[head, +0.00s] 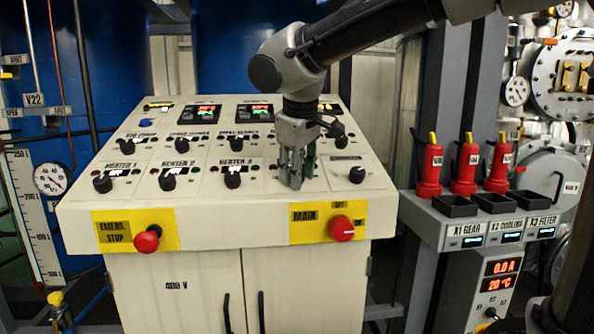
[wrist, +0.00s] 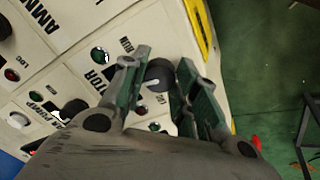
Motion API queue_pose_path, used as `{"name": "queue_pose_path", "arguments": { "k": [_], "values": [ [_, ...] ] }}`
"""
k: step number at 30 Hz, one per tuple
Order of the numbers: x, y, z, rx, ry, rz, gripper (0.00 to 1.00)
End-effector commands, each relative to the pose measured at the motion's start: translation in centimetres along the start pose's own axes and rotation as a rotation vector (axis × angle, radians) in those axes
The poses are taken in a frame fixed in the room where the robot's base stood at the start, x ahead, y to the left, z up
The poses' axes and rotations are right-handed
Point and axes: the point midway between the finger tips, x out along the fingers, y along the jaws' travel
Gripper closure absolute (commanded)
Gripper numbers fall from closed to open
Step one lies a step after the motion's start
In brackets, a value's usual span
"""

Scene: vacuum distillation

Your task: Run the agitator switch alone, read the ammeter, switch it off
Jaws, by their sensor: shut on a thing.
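My gripper (head: 297,176) reaches down to the front right of the white sloped control panel (head: 140,210) and hides the switch there in the head view. In the wrist view my gripper (wrist: 163,60) has a dark round knob (wrist: 158,74) with a pale mark between its green-lined fingers, and is shut on it. The label beside it is partly covered and shows "TOR" and "RUN", fitting the agitator switch. A green lamp (wrist: 99,55) sits beside that label. A red display (head: 502,267) on the right-hand unit reads 0.0 A, with 20 °C below.
Black heater knobs (head: 103,184) stand left of my gripper, and another black knob (head: 356,175) stands close right. The red emergency stop (head: 147,240) and red main switch (head: 341,229) stick out in front.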

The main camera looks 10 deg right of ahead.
Motion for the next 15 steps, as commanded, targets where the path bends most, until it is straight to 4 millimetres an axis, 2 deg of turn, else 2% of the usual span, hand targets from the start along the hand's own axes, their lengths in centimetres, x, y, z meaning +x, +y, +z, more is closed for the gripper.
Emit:
{"name": "queue_pose_path", "arguments": {
  "k": [6,15],
  "values": [
    [-0.03,0.03,0.01,-0.105,0.004,-0.001,0.94],
    [-0.03,0.04,0.02,-0.167,0.006,-0.002,0.94]
  ]
}}
